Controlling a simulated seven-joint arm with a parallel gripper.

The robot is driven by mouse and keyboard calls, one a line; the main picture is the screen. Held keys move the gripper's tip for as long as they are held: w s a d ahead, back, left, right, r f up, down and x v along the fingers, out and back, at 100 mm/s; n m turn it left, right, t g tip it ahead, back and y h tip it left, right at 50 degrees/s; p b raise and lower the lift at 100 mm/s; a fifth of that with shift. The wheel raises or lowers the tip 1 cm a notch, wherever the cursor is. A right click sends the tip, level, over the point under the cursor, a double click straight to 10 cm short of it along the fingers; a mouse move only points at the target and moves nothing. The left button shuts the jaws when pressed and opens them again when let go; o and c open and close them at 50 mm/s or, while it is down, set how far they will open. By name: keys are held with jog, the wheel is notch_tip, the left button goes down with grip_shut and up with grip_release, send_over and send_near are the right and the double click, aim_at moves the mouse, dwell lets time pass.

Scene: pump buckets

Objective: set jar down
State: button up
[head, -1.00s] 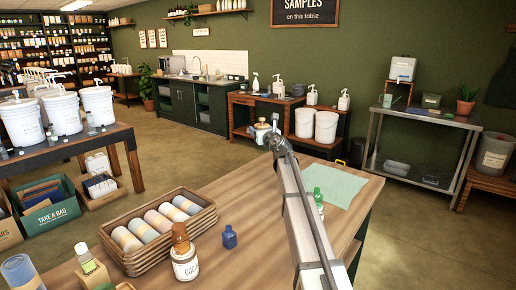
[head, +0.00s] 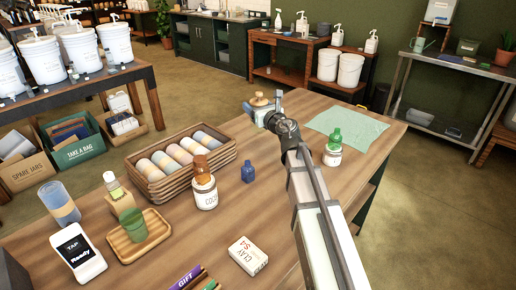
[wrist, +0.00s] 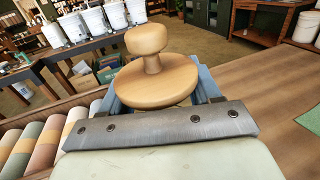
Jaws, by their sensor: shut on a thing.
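My gripper (head: 266,112) is shut on a jar (head: 258,114) with a round wooden lid and knob. The jar is upright, near the table's far edge in the head view, beyond the basket of rolls. In the wrist view the wooden lid (wrist: 158,82) fills the middle, with blue-grey parts on both sides of it. The jar's body is mostly hidden there. I cannot tell whether its base touches the wooden table (head: 290,112).
A green cloth (head: 347,126) lies right of the jar, with a green-capped jar (head: 333,150) in front of it. A roll basket (head: 180,160), small blue bottle (head: 248,173) and brown-topped jar (head: 204,188) stand nearer. Bare wood surrounds the blue bottle.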

aim_at(256, 129)
jog(key=shift+a+f, duration=0.1)
jog(key=shift+f, duration=4.8)
jog(key=shift+f, duration=0.15)
jog(key=o, duration=1.4)
jog(key=v, duration=1.2)
